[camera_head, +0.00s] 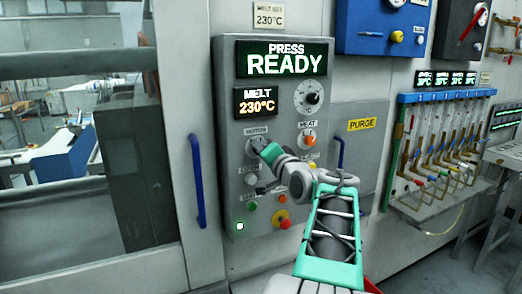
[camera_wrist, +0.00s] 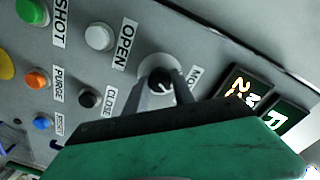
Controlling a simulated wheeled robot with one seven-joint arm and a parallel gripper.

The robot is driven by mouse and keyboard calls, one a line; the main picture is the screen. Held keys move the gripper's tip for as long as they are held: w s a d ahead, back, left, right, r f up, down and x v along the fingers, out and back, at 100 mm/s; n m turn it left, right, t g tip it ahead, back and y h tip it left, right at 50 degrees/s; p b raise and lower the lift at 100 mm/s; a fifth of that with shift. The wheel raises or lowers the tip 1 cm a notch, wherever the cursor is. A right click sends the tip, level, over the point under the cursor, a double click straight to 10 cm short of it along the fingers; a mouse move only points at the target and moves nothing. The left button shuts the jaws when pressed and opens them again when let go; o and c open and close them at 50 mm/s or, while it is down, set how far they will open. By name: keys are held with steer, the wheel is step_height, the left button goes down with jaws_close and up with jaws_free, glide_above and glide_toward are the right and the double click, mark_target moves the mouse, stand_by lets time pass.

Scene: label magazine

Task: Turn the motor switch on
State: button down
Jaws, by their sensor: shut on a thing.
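The motor switch (camera_wrist: 159,80) is a black rotary knob with a white pointer line on a round grey plate, under the MOTOR label (camera_head: 256,131) on the press control panel (camera_head: 232,165). My gripper (camera_wrist: 161,90) is shut on the knob, with one grey finger on each side of it in the wrist view. In the head view my gripper (camera_head: 262,147) reaches the panel from the lower right and hides most of the knob. The pointer line slants in the wrist view; the on and off marks cannot be read.
The OPEN button (camera_wrist: 99,37) and CLOSE button (camera_wrist: 88,98) sit close to my fingers. The display (camera_head: 283,59) reads PRESS READY. A blue handle (camera_head: 197,180) stands left.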

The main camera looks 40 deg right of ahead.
steer(key=shift+m, duration=0.6)
steer(key=c, duration=1.1)
jaws_free()
steer(key=shift+o, duration=0.2)
steer(key=b+v, duration=0.1)
steer(key=v, duration=0.6)
steer(key=shift+s, duration=0.35)
steer(key=shift+a, duration=0.15)
